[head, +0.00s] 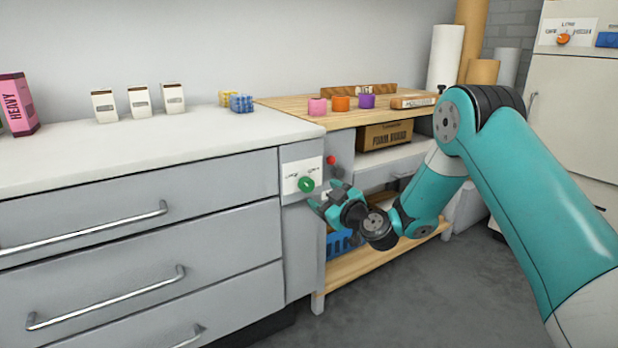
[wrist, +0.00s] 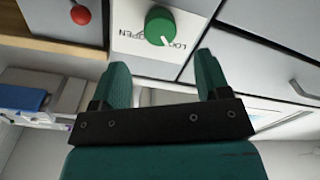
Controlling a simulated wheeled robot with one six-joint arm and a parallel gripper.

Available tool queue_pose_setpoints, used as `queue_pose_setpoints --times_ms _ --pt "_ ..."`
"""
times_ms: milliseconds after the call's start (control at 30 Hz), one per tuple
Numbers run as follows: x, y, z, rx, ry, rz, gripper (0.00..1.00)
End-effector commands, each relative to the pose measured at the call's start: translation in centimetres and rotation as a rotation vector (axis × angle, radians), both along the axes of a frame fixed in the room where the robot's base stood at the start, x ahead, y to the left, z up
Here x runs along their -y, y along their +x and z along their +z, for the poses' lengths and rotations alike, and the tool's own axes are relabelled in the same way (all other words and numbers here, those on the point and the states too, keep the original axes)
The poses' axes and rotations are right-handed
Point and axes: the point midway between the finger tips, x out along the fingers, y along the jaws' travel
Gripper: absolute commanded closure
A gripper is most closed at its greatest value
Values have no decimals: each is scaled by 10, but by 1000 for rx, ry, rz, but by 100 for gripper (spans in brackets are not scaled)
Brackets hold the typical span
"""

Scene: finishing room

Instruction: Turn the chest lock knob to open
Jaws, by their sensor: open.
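The chest lock knob is a round green knob (head: 306,184) on a white plate (head: 302,172), set on the front of the grey drawer chest (head: 150,225) near its right end. In the wrist view the green knob (wrist: 160,25) shows a pale pointer mark, and the plate reads LOCK and OPEN; the pointer is on the LOCK side. My gripper (head: 322,199) is open and empty, just right of and below the knob. In the wrist view my two fingers (wrist: 163,75) are apart, with the knob beyond their tips and not touched.
A red button (head: 331,160) sits right of the knob plate; it also shows in the wrist view (wrist: 81,15). Drawer handles (head: 90,232) stick out at left. A wooden bench (head: 345,112) with colored cups and a foam board box (head: 385,135) stands behind my arm.

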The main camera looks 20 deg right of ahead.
Motion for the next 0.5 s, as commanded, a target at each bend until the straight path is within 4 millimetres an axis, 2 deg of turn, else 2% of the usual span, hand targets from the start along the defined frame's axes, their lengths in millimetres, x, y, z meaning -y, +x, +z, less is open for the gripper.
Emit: queue_pose_setpoints --times_ms 100,233,500 --pt "-11 24 2 3 -2 4 31" --pt "-18 45 1 3 0 3 31" --pt "-24 66 -1 -1 1 1 31"
